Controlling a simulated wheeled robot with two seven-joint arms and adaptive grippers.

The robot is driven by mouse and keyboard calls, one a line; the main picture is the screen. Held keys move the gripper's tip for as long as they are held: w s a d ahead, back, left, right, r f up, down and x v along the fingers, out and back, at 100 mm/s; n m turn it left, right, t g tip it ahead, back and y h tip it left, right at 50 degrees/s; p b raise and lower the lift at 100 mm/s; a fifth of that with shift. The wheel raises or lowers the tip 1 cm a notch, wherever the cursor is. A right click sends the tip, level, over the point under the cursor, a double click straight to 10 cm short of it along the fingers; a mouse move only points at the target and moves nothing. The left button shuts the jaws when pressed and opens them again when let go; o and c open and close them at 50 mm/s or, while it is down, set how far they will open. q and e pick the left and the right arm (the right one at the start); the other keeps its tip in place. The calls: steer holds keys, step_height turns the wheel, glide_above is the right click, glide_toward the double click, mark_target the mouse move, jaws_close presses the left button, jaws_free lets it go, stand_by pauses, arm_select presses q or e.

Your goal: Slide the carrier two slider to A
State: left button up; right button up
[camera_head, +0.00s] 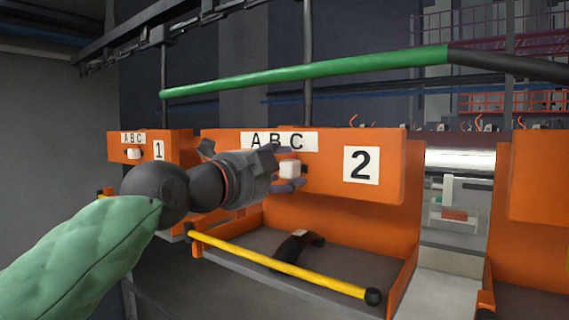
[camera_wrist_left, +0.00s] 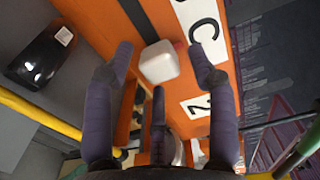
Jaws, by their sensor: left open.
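The orange carrier two (camera_head: 330,195) bears a white card with A B C (camera_head: 277,141) and a card with 2 (camera_head: 361,165). Its white slider knob (camera_head: 289,169) is below the C; it also shows in the left wrist view (camera_wrist_left: 158,63). My left gripper (camera_head: 288,169) is at the carrier's front face, its fingers open around the knob. In the left wrist view the fingertips (camera_wrist_left: 161,62) stand on both sides of the knob with gaps, and a third finger is below it. My right gripper is not in view.
Carrier one (camera_head: 178,150), with its own white slider, is at the left. A yellow bar (camera_head: 280,265) crosses the front of carrier two's tray, where a dark object (camera_head: 293,248) lies. A green rail (camera_head: 310,72) runs above. Another orange carrier (camera_head: 538,180) stands at the right.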

arm_select(q)
steer(key=shift+w+d, duration=0.35)
steer(key=shift+w, duration=0.15)
steer(key=shift+s+a, duration=0.1)
jaws_close()
jaws_free()
steer(key=v, duration=1.2)
